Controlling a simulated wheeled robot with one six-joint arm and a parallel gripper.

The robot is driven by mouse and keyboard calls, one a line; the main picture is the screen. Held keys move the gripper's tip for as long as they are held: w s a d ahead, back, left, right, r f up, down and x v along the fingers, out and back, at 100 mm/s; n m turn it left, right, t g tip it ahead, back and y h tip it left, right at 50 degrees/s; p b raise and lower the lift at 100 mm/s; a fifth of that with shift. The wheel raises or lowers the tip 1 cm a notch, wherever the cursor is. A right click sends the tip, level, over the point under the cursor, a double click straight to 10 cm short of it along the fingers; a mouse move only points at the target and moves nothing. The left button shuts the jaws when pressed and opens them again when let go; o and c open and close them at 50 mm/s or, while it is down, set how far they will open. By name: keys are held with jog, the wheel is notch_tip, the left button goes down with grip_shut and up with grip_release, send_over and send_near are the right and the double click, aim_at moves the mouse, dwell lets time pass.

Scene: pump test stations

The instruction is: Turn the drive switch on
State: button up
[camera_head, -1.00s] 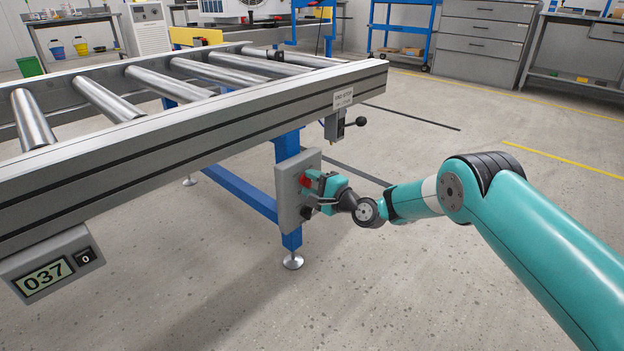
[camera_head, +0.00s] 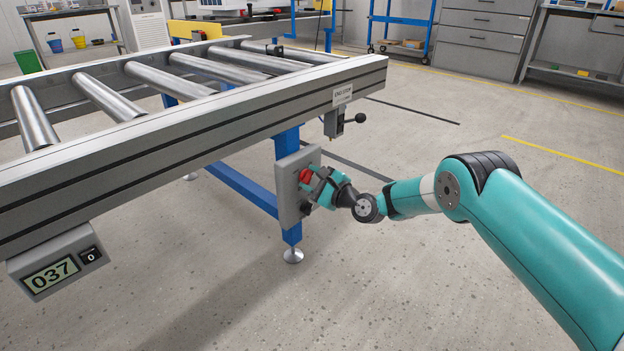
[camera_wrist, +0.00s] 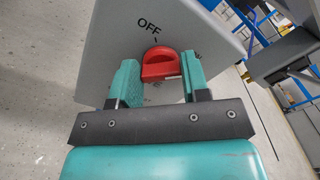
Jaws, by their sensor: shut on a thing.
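The drive switch is a red rotary knob (camera_wrist: 160,64) on a grey box (camera_head: 288,196) fixed to the conveyor's blue leg. In the wrist view its raised grip runs roughly sideways, with the word OFF and a short mark just above it. The knob also shows in the head view (camera_head: 304,176). My gripper (camera_wrist: 159,74) is shut on the knob, one teal finger on each side. In the head view my gripper (camera_head: 314,186) reaches the box's face from the right.
The roller conveyor (camera_head: 190,128) stands above and left of the box. A counter showing 037 (camera_head: 52,274) hangs from its side. A black-knobbed lever (camera_head: 352,119) sits at its end stop. The floor to the right is clear.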

dwell(0.3)
jog(key=o, duration=0.9)
jog(key=p+v, duration=1.6)
jog(key=v, duration=0.1)
jog(key=shift+s+d, duration=0.15)
jog(key=shift+d, duration=0.05)
jog(key=shift+f, duration=0.1)
